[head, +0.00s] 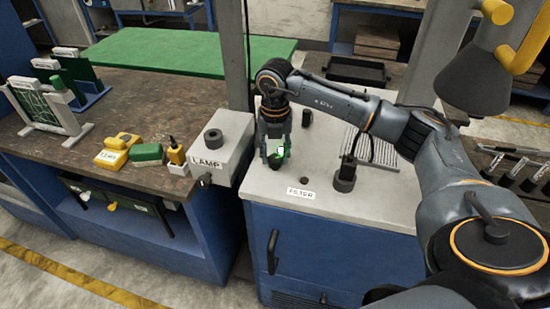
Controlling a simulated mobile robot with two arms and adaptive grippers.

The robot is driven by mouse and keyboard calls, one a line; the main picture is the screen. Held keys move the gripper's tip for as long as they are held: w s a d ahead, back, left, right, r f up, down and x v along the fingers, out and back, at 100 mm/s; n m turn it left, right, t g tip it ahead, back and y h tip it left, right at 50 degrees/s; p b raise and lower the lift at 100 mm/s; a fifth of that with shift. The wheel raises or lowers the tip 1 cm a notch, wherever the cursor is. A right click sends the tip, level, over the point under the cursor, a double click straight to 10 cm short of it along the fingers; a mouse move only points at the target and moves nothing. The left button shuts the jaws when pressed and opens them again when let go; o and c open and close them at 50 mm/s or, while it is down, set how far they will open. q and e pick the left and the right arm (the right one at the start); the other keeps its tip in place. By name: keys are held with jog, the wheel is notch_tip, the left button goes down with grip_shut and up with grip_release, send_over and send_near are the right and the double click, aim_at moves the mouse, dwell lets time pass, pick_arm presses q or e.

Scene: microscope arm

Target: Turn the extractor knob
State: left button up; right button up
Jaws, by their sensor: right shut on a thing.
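A blue cabinet with a pale grey top (325,202) stands at the centre and bears a FILTER label on its front edge. My right arm reaches across it from the right, and my right gripper (276,156) points down at the top's left part. The gripper is shut on a small dark knob (275,163), which looks like the extractor knob. The fingers hide most of it, and a bright green patch shows beside them. The knob's turn angle cannot be read. My left gripper is out of view.
A grey LAMP box (221,144) stands close left of the gripper. A dark upright post (345,177) stands to the right on the cabinet top. The wooden bench (70,165) holds a yellow device (116,150) and a green block (147,154). A dark hood (473,80) hangs upper right.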

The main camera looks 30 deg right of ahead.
aim_at(275, 158)
jog(key=n+b, duration=0.3)
jog(key=n, duration=0.3)
jog(key=shift+f, duration=0.1)
jog(key=n+b, duration=0.2)
jog(key=n, duration=0.3)
jog(key=shift+n, duration=0.4)
jog(key=o, duration=1.2)
jog(key=shift+r, duration=0.2)
notch_tip(275, 158, up, 12)
jog(key=shift+f, duration=0.1)
